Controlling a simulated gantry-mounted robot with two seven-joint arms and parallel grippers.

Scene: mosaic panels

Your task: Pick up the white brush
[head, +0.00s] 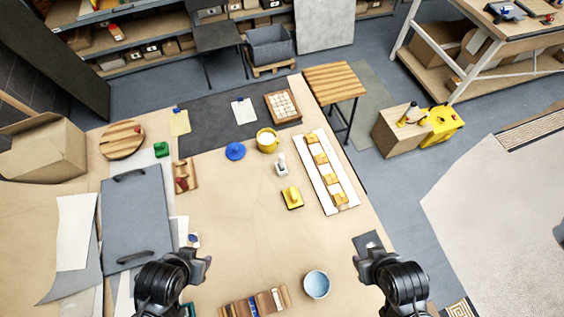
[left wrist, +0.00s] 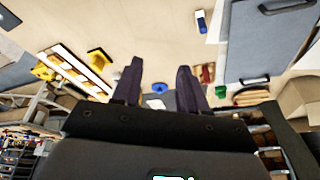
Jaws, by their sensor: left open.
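A small white upright object (head: 281,164), which looks like the white brush, stands on the table just below the yellow mug and above the yellow block-like tool. I cannot make it out in the left wrist view. My left gripper (head: 203,262) is open and empty over the near left of the table, well short of the white object. Its two spread dark fingers show in the left wrist view (left wrist: 158,85). My right gripper (head: 366,250) is at the near right edge, away from the object; its jaws are too small to judge.
The yellow mug (head: 267,140), yellow tool (head: 292,197) and blue knob-like piece (head: 235,151) stand around the white object. A white tray (head: 325,185) with tan tiles lies to its right. A blue bowl (head: 316,284) is near the front. The middle of the table (head: 240,225) is clear.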

